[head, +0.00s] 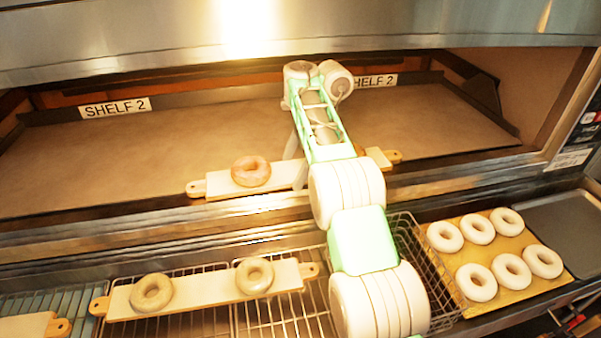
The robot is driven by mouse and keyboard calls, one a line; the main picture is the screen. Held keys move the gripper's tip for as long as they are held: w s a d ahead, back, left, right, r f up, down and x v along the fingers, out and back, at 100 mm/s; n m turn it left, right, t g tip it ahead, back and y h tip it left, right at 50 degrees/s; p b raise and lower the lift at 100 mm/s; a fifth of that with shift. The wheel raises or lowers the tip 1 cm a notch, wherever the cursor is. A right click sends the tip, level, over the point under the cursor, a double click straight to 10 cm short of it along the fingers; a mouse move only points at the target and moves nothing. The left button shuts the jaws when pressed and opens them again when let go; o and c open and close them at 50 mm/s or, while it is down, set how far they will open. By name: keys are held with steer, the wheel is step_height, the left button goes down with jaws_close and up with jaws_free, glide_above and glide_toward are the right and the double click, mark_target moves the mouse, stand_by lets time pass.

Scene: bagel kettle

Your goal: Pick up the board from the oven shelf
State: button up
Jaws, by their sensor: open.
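The board (220,184) is a long pale plank with a wooden handle at each end. It lies along the front edge of the oven shelf (215,125). A browned bagel (251,171) sits on its left half. My arm crosses in front of the board's right half, so I cannot tell whether another bagel lies there. My gripper (299,172) is mostly hidden behind my own arm. Its pale visible part reaches down to the board, right of the bagel. It is open; whether it touches the board is unclear.
Two SHELF 2 labels (115,107) mark the oven's back. Below, another board (205,295) with two bagels lies on a wire rack (285,320). A tan tray (450,275) of several pale bagels stands at right. The metal hood (150,35) overhangs the opening. The shelf behind the board looks empty.

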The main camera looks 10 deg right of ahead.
steer(key=shift+r, duration=0.1)
steer(key=c, duration=1.8)
